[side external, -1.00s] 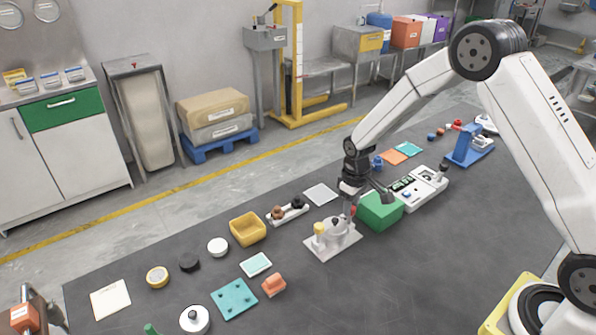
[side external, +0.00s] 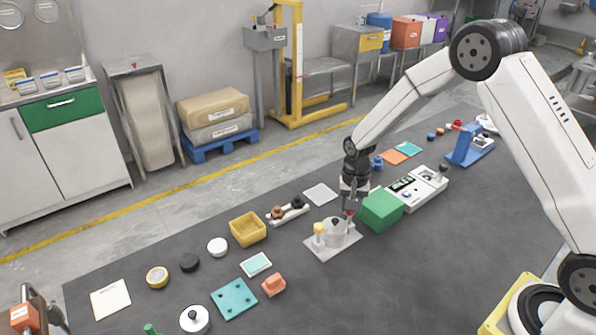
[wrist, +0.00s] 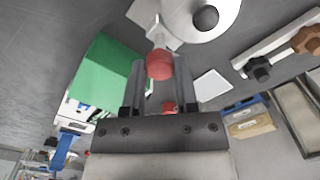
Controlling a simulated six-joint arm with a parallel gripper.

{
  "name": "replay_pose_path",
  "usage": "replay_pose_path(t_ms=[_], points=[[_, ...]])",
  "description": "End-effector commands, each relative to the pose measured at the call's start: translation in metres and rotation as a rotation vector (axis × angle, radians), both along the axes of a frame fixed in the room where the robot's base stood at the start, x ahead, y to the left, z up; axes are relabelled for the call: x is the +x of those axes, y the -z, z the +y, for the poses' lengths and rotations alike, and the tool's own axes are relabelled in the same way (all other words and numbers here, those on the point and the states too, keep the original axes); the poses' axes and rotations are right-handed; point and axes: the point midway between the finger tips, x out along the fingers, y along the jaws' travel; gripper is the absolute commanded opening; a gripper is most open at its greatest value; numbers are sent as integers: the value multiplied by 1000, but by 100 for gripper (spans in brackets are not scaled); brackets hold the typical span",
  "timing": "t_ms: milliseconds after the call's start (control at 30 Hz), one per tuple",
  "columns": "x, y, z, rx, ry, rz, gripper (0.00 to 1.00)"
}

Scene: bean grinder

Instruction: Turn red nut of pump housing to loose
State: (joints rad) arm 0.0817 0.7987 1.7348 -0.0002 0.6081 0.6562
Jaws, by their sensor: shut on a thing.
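The red nut (wrist: 159,65) is on the housing's side, at the end of a pale stub in the wrist view. My gripper (side external: 350,211) points down at the housing's right side. In the wrist view my gripper (wrist: 167,70) has its fingers on either side of the red nut, shut on it. A second small red patch (wrist: 168,107) shows between the fingers, nearer the palm; I cannot tell what it is.
A green block (side external: 380,210) stands close to the right of the housing. A white device with a display (side external: 415,188) is beyond it. A yellow bin (side external: 247,229) and a holder with brown and black knobs (side external: 288,211) are to the left.

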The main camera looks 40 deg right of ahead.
Motion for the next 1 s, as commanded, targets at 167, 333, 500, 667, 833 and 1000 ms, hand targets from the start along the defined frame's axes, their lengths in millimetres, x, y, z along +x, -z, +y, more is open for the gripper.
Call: replay_pose_path(t_ms=[167, 333, 500, 667, 833, 1000], points=[[0, 0, 0, 1, 129, 1, 0], [0, 0, 0, 1, 211, 1, 0], [0, 0, 0, 1, 251, 1, 0], [0, 0, 0, 1, 262, 1, 0], [0, 0, 0, 1, 262, 1, 0], [0, 0, 0, 0, 261, 0, 60]])
